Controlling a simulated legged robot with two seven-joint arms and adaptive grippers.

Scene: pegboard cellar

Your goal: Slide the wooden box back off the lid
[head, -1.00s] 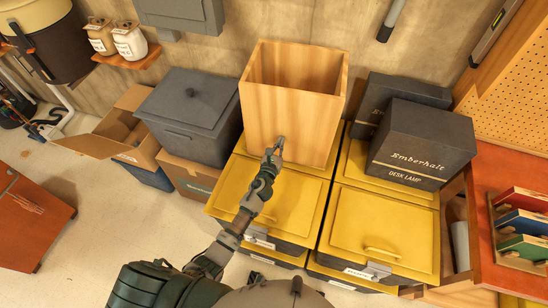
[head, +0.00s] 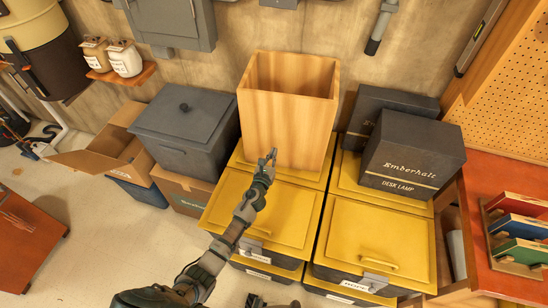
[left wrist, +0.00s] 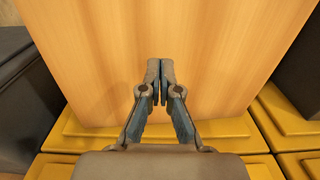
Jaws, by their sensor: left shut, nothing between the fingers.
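The wooden box (head: 287,124) is tall, open-topped and upright. I cannot tell whether the tips touch the wood. The box's bottom at the back is hidden.
A grey lidded bin (head: 185,128) stands left of the box. To the right, black lamp boxes (head: 410,160) stand on the neighbouring yellow lid (head: 372,235). A concrete wall (head: 300,30) rises behind.

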